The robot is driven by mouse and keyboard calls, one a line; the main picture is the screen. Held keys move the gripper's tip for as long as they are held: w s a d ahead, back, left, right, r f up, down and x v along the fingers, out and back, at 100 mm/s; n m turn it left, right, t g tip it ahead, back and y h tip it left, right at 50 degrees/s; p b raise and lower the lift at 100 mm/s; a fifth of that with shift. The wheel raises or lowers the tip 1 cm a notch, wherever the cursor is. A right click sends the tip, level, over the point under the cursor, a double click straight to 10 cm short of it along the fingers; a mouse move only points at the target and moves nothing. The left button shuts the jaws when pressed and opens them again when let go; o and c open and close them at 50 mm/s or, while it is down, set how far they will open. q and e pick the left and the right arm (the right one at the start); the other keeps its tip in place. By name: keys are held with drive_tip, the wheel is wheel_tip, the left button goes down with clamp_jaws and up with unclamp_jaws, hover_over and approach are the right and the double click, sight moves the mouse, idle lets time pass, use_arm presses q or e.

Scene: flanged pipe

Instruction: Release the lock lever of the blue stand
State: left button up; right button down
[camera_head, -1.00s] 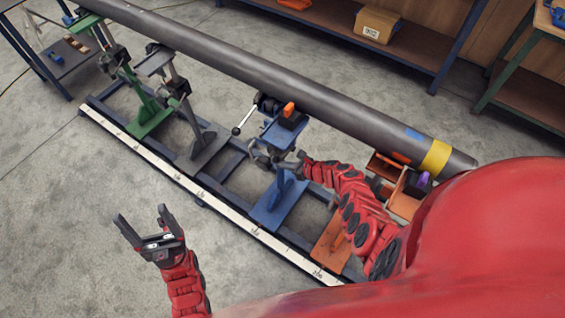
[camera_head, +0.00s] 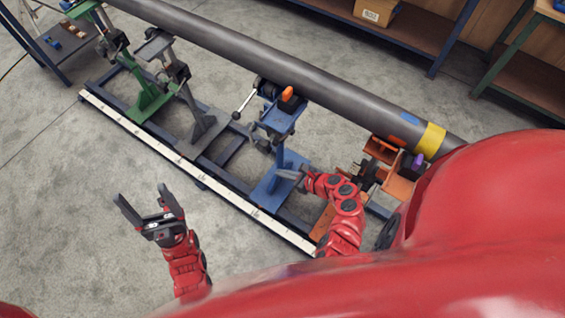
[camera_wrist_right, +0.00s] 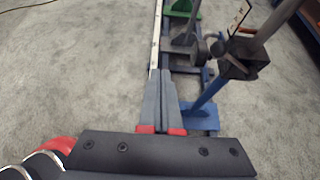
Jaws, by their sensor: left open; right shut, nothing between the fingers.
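The blue stand (camera_head: 280,122) stands under the long pipe, on a blue foot plate. A dark clamp collar (camera_head: 266,143) sits on its post; the collar also shows in the right wrist view (camera_wrist_right: 243,64). An orange-tipped part is near the stand's top, and a rod with a dark knob sticks out to the left. I cannot tell which part is the lock lever. My right gripper (camera_head: 280,173) is shut and empty, in front of the post and below the collar; its closed fingers show in the wrist view (camera_wrist_right: 164,72). My left gripper (camera_head: 143,194) is open and empty, away from the stand.
The grey pipe (camera_head: 300,78) with a yellow band crosses above the stands. Green (camera_head: 150,98), grey (camera_head: 203,125) and orange (camera_head: 398,186) stands share the floor rail (camera_head: 190,172). Open floor lies left of the rail. A workbench is at the back.

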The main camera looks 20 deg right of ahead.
drive_tip(key=shift+s+a+b, duration=0.15)
drive_tip(key=shift+s+a, duration=0.05)
drive_tip(key=shift+s, duration=0.55)
drive_tip(key=shift+s+a+b, duration=0.15)
drive_tip(key=shift+s, duration=0.55)
